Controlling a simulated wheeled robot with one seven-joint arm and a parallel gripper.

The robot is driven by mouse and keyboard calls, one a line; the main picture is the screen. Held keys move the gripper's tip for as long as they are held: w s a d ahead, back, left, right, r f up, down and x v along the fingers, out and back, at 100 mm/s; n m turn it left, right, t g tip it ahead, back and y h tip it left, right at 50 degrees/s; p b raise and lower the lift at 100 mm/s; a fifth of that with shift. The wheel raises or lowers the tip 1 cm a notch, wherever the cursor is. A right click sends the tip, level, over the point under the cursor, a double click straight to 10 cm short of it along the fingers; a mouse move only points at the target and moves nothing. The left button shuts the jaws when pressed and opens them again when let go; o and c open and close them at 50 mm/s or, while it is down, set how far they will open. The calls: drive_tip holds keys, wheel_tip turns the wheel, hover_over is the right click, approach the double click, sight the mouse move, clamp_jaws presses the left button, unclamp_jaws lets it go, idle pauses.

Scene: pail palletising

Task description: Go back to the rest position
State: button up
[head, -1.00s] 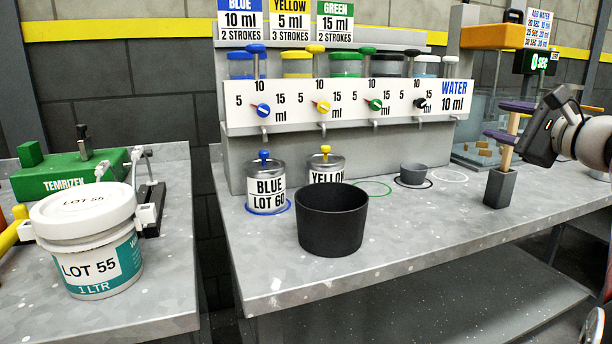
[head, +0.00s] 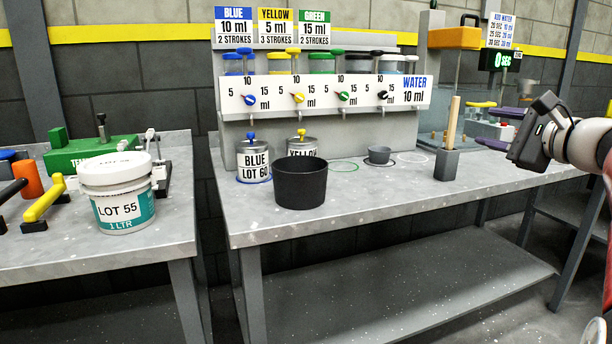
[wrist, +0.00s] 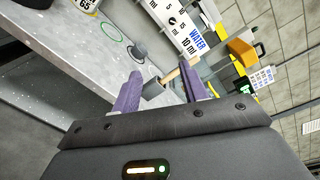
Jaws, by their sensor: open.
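My gripper (head: 503,128) is at the right of the head view, above the right part of the main bench. Its two purple fingers are apart with nothing held between them. In the wrist view the open fingers (wrist: 161,90) frame a wooden stick (wrist: 172,75) standing in a small grey holder (wrist: 152,90), which lies beyond them. In the head view the stick (head: 453,122) stands upright in the holder (head: 445,163), left of the gripper and clear of it.
A black tub (head: 300,188) stands near the bench's front edge, before the blue pot (head: 254,160) and yellow pot (head: 303,146). A small grey cup (head: 379,155) sits farther right. The dispenser (head: 325,95) lines the back. A white pail (head: 122,205) stands on the left bench.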

drive_tip(key=s+a+f+n+g+h, duration=0.1)
drive_tip(key=s+a+f+n+g, duration=0.3)
drive_tip(key=a+f, duration=0.35)
drive_tip(key=s+a+f+n+g, duration=0.35)
drive_tip(key=s+a+f, duration=0.3)
drive_tip(key=a, duration=0.25)
drive_tip(key=s+a+f+n+g+h, duration=0.2)
drive_tip(key=s+f+n+h, duration=0.3)
drive_tip(key=s+f+n, duration=0.7)
drive_tip(key=s+f+g, duration=0.1)
drive_tip(key=s+f, duration=0.3)
drive_tip(key=f, duration=0.1)
drive_tip(key=shift+s+a+f, duration=0.25)
drive_tip(key=shift+s+a, duration=0.1)
